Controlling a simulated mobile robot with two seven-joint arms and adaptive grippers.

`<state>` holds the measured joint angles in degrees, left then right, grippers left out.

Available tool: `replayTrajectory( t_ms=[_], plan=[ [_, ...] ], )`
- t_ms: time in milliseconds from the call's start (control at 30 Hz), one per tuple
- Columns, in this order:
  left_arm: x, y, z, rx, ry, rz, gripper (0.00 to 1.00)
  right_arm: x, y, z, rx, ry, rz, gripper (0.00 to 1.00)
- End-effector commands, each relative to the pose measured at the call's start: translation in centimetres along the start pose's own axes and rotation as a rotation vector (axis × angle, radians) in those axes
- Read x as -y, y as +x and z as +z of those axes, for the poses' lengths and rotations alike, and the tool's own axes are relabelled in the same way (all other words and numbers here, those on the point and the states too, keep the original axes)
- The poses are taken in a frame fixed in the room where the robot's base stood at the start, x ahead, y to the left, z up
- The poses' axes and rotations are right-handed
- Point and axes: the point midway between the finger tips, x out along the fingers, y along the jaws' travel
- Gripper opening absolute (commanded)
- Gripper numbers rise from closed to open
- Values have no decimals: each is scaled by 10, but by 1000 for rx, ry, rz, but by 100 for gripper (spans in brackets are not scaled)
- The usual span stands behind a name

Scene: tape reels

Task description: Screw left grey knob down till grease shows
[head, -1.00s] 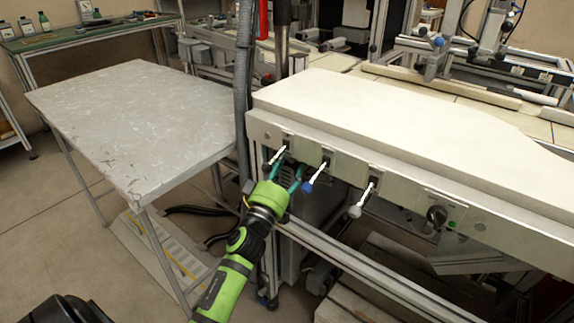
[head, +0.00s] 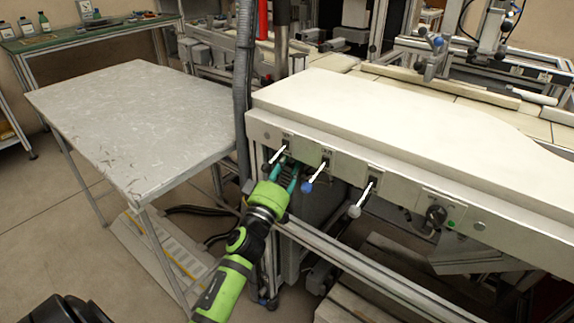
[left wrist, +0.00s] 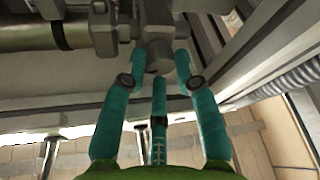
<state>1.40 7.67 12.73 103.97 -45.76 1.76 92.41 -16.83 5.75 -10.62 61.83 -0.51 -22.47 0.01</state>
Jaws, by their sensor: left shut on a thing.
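My left gripper (head: 285,168) reaches up under the front edge of the white-topped machine, between the left and middle levers. In the left wrist view, the teal fingers (left wrist: 157,75) are shut on a grey, block-shaped knob (left wrist: 158,54) below a grey bracket. In the head view, the fingers and panel hide this knob. No grease can be made out.
Three white levers stick out of the front panel, with a dark knob (head: 268,167), a blue knob (head: 306,187) and a pale grey knob (head: 355,211). A grey table (head: 130,120) stands to the left. A frame rail (head: 340,275) runs below.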

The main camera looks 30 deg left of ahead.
Motion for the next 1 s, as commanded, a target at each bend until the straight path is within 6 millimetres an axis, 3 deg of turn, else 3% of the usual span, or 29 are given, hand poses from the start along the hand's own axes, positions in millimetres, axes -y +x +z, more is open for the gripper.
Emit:
replayTrajectory(
  t_ms=[433,1000],
  plan=[
    [4,-1,2,2,110,41,0,1,2,-2,13,2,0,40],
    [9,1,-2,4,592,239,0,4,-5,4,50,9,-5,40]
  ],
)
